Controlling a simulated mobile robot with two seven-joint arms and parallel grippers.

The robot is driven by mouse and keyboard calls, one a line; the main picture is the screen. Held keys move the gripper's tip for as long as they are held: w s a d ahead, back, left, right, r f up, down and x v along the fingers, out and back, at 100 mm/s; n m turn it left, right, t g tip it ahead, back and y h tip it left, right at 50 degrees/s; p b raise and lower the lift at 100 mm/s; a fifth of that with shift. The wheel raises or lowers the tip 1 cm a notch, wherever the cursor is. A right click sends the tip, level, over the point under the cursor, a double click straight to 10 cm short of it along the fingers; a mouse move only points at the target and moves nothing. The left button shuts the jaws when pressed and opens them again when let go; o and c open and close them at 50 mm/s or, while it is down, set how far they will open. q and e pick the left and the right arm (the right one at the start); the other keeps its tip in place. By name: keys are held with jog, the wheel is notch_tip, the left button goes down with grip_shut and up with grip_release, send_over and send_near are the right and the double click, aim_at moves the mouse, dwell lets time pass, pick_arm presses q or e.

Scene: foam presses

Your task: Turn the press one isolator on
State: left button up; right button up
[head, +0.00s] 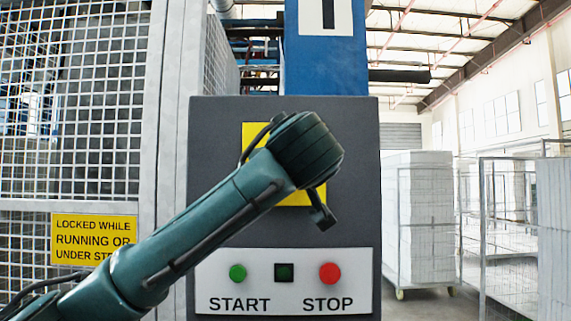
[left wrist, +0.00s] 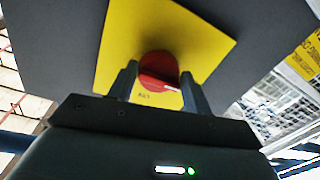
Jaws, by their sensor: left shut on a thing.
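The isolator is a round red knob (left wrist: 158,66) on a yellow plate (left wrist: 205,40) in the left wrist view. In the head view the yellow plate (head: 255,132) is on the dark grey panel (head: 225,130), and my left arm hides the knob. My left gripper (left wrist: 160,73) is shut on the knob, with one finger on each side of it. A pale mark shows on the knob's face, and small lettering below it is too blurred to read. A blue column with a "1" sign (head: 325,15) rises above the panel. My right gripper is out of view.
Below the knob are a green START button (head: 238,273), a dark square (head: 284,272) and a red STOP button (head: 329,273). A mesh guard (head: 75,120) with a yellow warning sign (head: 93,238) stands left. White block stacks (head: 420,220) and wire cages (head: 515,220) stand right.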

pick_arm(q)
jog(key=shift+c, duration=1.1)
jog(key=shift+d, duration=0.1)
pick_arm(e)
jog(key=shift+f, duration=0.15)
pick_arm(q)
jog(key=m, duration=0.6)
jog(key=m+h+b, duration=0.1)
jog(key=m, duration=0.5)
jog(key=m+t+b, duration=0.1)
jog(key=m, duration=0.6)
jog(key=shift+a+f+h, duration=0.2)
jog(key=shift+a+h, duration=0.05)
jog(key=shift+h, duration=0.05)
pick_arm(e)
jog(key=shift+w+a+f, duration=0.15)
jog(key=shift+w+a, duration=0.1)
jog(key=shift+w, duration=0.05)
pick_arm(q)
jog(key=shift+f, duration=0.1)
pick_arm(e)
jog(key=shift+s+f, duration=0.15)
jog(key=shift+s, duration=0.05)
